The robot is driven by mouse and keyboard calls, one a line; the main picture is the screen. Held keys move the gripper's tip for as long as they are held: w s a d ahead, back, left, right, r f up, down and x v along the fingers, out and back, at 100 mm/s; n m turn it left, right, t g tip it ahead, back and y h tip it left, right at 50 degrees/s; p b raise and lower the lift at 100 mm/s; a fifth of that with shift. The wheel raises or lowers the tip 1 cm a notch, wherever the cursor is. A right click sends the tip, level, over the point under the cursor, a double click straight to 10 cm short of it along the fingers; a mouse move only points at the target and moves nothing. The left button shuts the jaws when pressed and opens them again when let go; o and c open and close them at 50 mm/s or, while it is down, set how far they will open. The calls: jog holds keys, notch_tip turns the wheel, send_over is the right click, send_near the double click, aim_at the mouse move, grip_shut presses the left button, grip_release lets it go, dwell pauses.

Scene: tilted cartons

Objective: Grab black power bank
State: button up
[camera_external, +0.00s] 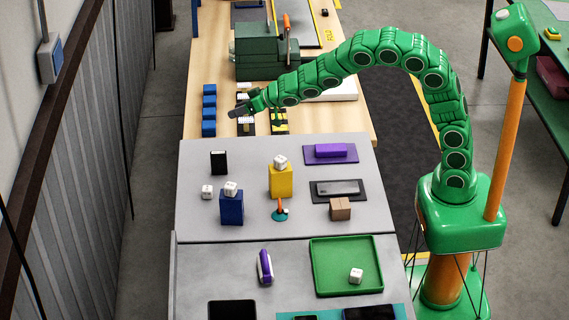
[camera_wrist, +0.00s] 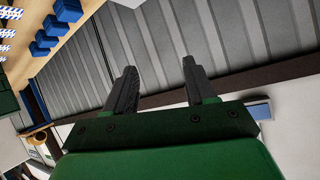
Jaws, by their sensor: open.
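My gripper (camera_external: 237,112) is at the end of the long green arm, above the far wooden bench near the blue blocks. In the wrist view my gripper (camera_wrist: 159,66) shows two dark fingers spread apart with nothing between them. A small black upright block (camera_external: 218,162) with a pale edge stands on the grey table, nearer the camera than my gripper. A dark flat slab (camera_external: 338,187) lies on a black mat on the right of that table. I cannot tell for certain which of these is the power bank. The wrist view shows neither.
Yellow (camera_external: 281,181) and blue (camera_external: 231,208) boxes carry white dice. A purple block (camera_external: 331,150), a cardboard box (camera_external: 340,209) and a green tray (camera_external: 318,289) are also on the tables. A dark green machine (camera_external: 262,52) stands behind my gripper. A ribbed wall (camera_wrist: 210,45) fills much of the wrist view.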

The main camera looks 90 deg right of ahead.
jog(key=a+r+n+t+y, duration=0.2)
jog(key=a+r+n+y, duration=0.15)
jog(key=a+n, duration=0.35)
jog(key=m, duration=0.1)
send_near(222, 152)
jog(key=x, duration=0.4)
jog(key=shift+x, duration=3.7)
grip_shut()
